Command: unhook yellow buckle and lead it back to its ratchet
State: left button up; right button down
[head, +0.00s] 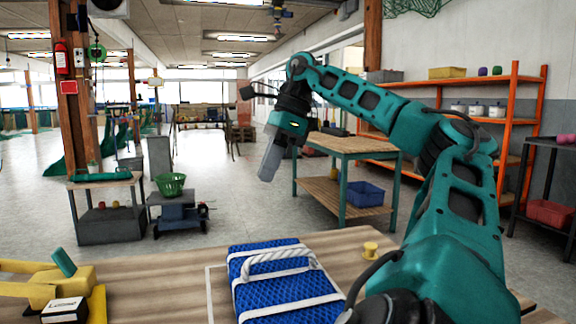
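My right gripper (270,158) hangs in the air beyond the table's far edge, fingers pointing down. Its fingers overlap in this view, so I cannot tell whether it is open or shut. No buckle or ratchet can be made out for certain. A blue net bundle (262,276) with white straps and a white rope handle lies on the wooden table (160,275). A yellow fixture (28,292) with a teal block stands at the table's left. A small yellow spool-like piece (370,249) stands at the far edge, right of the bundle. My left gripper is out of view.
A small box (66,310) sits by the yellow fixture. Beyond the table stand a wooden workbench (345,143) with a blue crate (363,193), a cart with a green basket (171,185), and orange shelves (514,105). The floor between them is clear.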

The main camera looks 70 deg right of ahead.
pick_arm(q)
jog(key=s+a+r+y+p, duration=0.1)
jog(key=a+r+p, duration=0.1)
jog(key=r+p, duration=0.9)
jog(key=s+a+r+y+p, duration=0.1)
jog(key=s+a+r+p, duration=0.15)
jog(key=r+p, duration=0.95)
pick_arm(e)
jog(key=w+a+p, duration=0.4)
jog(key=w+a, duration=1.1)
jog(key=w, duration=0.4)
notch_tip(320, 180, down, 17)
jog(key=b, duration=1.2)
jog(key=shift+f, duration=0.1)
jog(key=shift+a+f+b, duration=0.1)
jog(key=shift+f+b, duration=0.2)
jog(key=shift+f, duration=0.35)
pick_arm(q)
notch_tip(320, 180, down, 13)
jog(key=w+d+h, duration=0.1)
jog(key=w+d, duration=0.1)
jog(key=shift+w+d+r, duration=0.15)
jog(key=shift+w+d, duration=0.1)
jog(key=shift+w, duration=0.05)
